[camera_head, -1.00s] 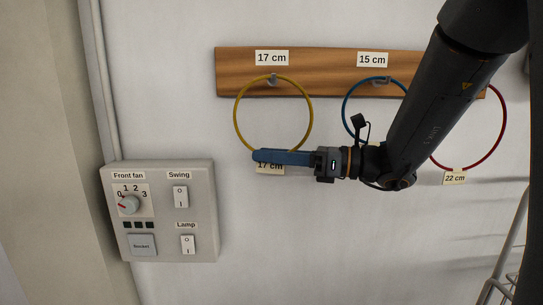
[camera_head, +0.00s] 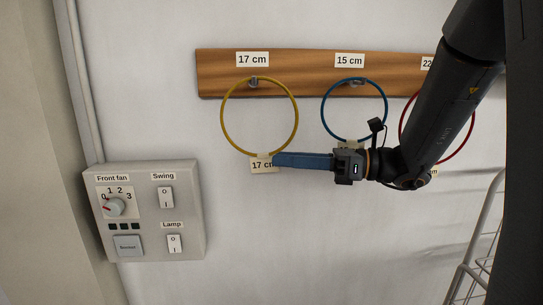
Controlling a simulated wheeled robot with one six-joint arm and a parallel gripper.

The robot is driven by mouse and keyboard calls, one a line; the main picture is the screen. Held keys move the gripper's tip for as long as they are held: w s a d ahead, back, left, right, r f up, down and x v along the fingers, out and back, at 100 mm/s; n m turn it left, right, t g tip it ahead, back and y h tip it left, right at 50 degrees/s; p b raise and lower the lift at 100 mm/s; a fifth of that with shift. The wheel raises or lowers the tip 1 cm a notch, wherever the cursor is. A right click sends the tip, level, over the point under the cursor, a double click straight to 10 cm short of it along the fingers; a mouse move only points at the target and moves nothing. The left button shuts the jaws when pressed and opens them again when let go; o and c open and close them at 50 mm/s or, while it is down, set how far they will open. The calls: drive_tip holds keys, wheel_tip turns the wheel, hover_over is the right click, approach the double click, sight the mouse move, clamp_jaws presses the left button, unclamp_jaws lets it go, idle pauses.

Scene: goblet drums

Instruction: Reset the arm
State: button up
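My gripper (camera_head: 278,160) points left in front of the wall, with its blue fingers seen edge-on. One finger covers the other, so its opening does not show. Its tips are just right of the bottom of the yellow ring (camera_head: 222,120), by the lower 17 cm tag (camera_head: 261,168). Whether they touch the ring or tag cannot be told. The yellow ring hangs from a peg (camera_head: 253,82) under the upper 17 cm label. My dark arm comes down from the upper right.
A wooden board (camera_head: 222,75) carries the pegs. A blue ring (camera_head: 323,112) hangs under the 15 cm label. A red ring (camera_head: 473,128) is partly behind my arm. A switch panel (camera_head: 190,225) is at lower left, a wire rack (camera_head: 470,268) at lower right.

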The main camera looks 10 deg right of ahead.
drive_tip(key=s+f+n+g+h, duration=0.35)
drive_tip(key=s+f+n, duration=0.2)
drive_tip(key=f, duration=0.35)
drive_tip(key=s+f+n+g+h, duration=0.2)
drive_tip(key=s+f+n+h, duration=0.25)
drive_tip(key=s+f, duration=0.35)
drive_tip(key=d+f+n+t+h, duration=0.2)
drive_tip(key=d+f+n+h, duration=0.5)
drive_tip(key=n, duration=0.6)
drive_tip(key=d+h, duration=0.2)
drive_tip(key=shift+s+d+f, duration=0.2)
drive_tip(key=shift+d+f, duration=0.05)
drive_tip(key=shift+d, duration=0.15)
drive_tip(key=shift+d, duration=0.15)
